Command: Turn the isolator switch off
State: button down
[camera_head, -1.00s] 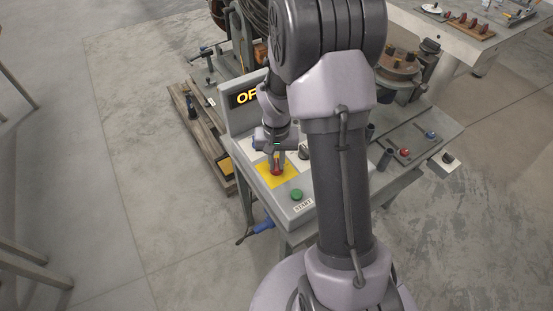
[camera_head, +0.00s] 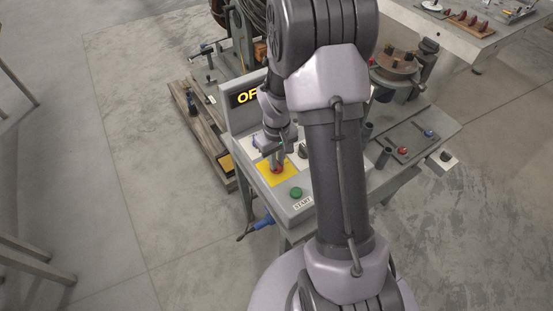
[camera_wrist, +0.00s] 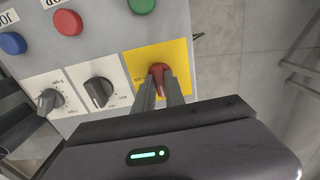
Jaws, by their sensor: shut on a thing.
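The isolator switch is a red rotary handle (camera_wrist: 159,72) on a yellow plate (camera_wrist: 140,64) on the grey control panel. In the wrist view my gripper (camera_wrist: 161,80) has its two narrow fingers shut on the sides of the red handle. The fingers hide the handle's lower part, so its exact angle is hard to tell. In the head view the handle (camera_head: 277,168) shows under my gripper (camera_head: 276,160), above the yellow plate (camera_head: 263,172). A display on the panel (camera_head: 245,96) shows "OF", its remainder hidden behind my arm.
Beside the yellow plate are a black knob (camera_wrist: 99,92) and a grey knob (camera_wrist: 50,101). Red (camera_wrist: 68,22), blue (camera_wrist: 13,43) and green (camera_wrist: 142,4) buttons line the panel. A worktable (camera_head: 455,30) stands at the back right. Open floor lies left.

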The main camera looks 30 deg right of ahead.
dwell(0.3)
jog(key=c, duration=1.4)
grip_release()
notch_tip(320, 180, up, 17)
jog(key=p, duration=0.5)
jog(key=shift+r, duration=0.2)
